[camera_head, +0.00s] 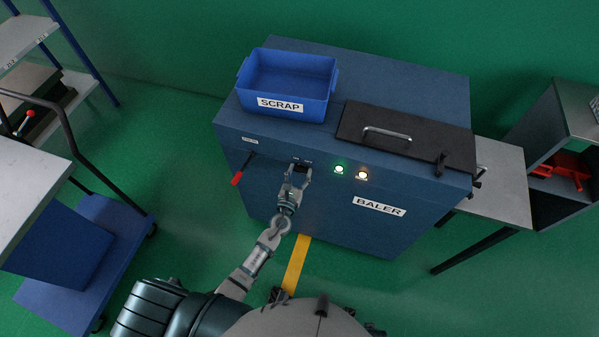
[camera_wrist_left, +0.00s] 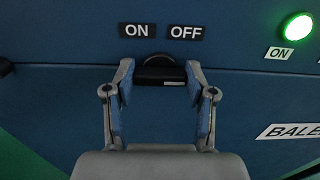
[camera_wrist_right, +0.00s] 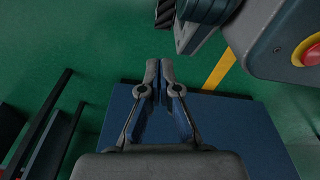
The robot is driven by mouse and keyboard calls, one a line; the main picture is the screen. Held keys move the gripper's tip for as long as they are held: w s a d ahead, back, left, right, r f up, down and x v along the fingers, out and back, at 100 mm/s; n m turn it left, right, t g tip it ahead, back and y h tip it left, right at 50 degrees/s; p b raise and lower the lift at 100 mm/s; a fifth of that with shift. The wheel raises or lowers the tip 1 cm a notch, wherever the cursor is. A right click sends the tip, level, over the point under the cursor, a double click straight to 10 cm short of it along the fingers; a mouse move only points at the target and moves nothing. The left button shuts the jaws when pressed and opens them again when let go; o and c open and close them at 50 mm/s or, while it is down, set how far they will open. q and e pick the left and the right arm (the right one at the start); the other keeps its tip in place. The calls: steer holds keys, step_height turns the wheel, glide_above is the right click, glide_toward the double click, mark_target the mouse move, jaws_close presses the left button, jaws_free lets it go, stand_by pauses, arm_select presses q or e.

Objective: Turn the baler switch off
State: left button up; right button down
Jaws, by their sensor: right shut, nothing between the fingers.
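The baler (camera_head: 325,205) is a blue cabinet. Its black switch (camera_wrist_left: 160,75) sits on the front face, below the ON label (camera_wrist_left: 137,30) and the OFF label (camera_wrist_left: 186,33). My left gripper (camera_head: 299,172) is at the switch. In the left wrist view its fingers (camera_wrist_left: 160,70) are spread, one on each side of the switch; I cannot tell whether they touch it. The green lamp (camera_head: 339,169), labelled ON, is lit, and a warm white lamp (camera_head: 362,175) beside it is lit. My right gripper (camera_wrist_right: 160,82) is shut and empty, away from the switch.
A blue SCRAP bin (camera_head: 286,85) and a black lid with a handle (camera_head: 402,139) are on the baler top. A red-tipped lever (camera_head: 238,177) is left of the switch. A grey side table (camera_head: 500,185) stands right, a blue cart (camera_head: 90,235) left.

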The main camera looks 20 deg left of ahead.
arm_select(q)
steer(key=c, duration=0.4)
steer(key=shift+c, duration=0.2)
steer(key=shift+n+b, duration=0.3)
steer(key=shift+n, duration=0.3)
steer(key=shift+a+n+b, duration=0.15)
steer(key=shift+n+b, duration=0.8)
steer(key=shift+n, duration=1.8)
steer(key=shift+a+n+b, duration=0.1)
steer(key=shift+n+b, duration=0.85)
steer(key=shift+n, duration=1.8)
arm_select(e)
steer(key=w+r, duration=0.6)
steer(key=r, duration=0.3)
steer(key=shift+a+r, duration=0.25)
steer(key=shift+a, duration=0.2)
steer(key=shift+w, duration=0.1)
arm_select(q)
steer(key=o, duration=1.2)
steer(key=shift+f, duration=0.1)
steer(key=shift+c, duration=0.2)
